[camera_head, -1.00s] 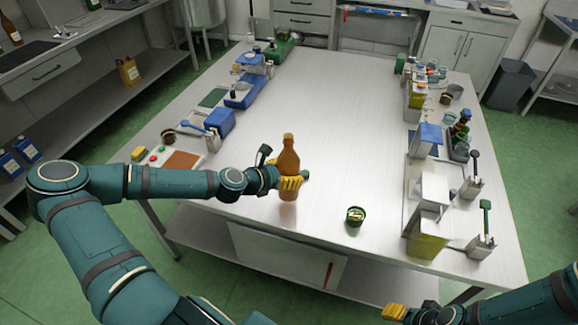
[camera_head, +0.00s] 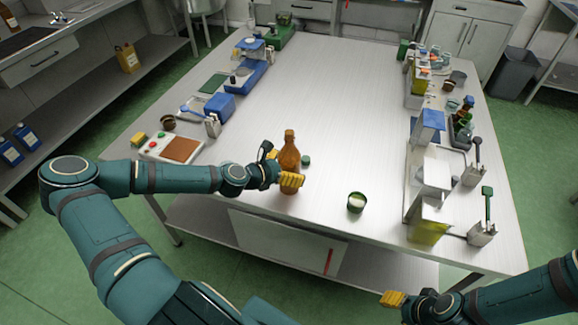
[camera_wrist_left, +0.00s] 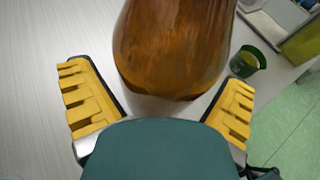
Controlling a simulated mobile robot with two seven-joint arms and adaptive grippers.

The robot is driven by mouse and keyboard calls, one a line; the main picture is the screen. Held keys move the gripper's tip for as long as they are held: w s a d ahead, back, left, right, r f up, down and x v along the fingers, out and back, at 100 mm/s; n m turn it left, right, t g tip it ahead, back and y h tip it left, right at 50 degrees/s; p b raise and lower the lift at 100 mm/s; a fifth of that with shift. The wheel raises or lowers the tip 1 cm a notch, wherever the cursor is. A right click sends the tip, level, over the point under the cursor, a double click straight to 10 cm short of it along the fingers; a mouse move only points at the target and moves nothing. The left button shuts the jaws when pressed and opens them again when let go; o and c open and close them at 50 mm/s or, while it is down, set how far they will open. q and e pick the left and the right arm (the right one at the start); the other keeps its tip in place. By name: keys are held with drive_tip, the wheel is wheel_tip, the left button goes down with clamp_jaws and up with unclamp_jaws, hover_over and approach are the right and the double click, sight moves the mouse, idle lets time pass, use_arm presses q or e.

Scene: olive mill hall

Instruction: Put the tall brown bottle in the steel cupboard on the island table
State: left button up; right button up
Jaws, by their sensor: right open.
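The tall brown bottle (camera_head: 289,152) stands upright on the island table (camera_head: 330,120), near its front edge. My left gripper (camera_head: 279,170) is at the bottle's lower part, its fingers spread. In the left wrist view the bottle (camera_wrist_left: 172,45) is large, with a yellow finger apart from it on either side; its top is cut off. My right gripper (camera_head: 398,302) is open and empty, low in front of the table. A steel cupboard with two doors (camera_head: 452,38) stands closed at the back right.
A small green cup (camera_head: 357,202) stands right of the bottle, and a green round item (camera_head: 306,160) lies just behind it. Boxes and tools line the left and right table edges. The table's middle is clear. A panel with a red bar (camera_head: 328,262) is below the front edge.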

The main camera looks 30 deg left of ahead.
use_arm(q)
drive_tip(key=shift+r, duration=0.15)
drive_tip(key=p+v, duration=0.2)
drive_tip(key=v, duration=1)
drive_tip(key=d+f+m+g+h, duration=0.2)
drive_tip(key=d+f+m, duration=0.15)
drive_tip(key=d, duration=0.45)
drive_tip(key=d+f+m+g+h, duration=0.25)
drive_tip(key=d+m, duration=0.25)
drive_tip(key=d, duration=0.3)
drive_tip(key=s+d+f+m+g+y, duration=0.2)
drive_tip(key=d+m, duration=0.3)
drive_tip(key=m, duration=0.6)
drive_tip(key=s+d+f+m+g+y, duration=0.3)
drive_tip(key=s+d+f+m+g, duration=0.1)
drive_tip(key=m, duration=0.6)
drive_tip(key=shift+s+d+m, duration=0.3)
drive_tip(key=shift+d+m, duration=0.05)
drive_tip(key=shift+d, duration=0.15)
drive_tip(key=shift+a+f, duration=0.1)
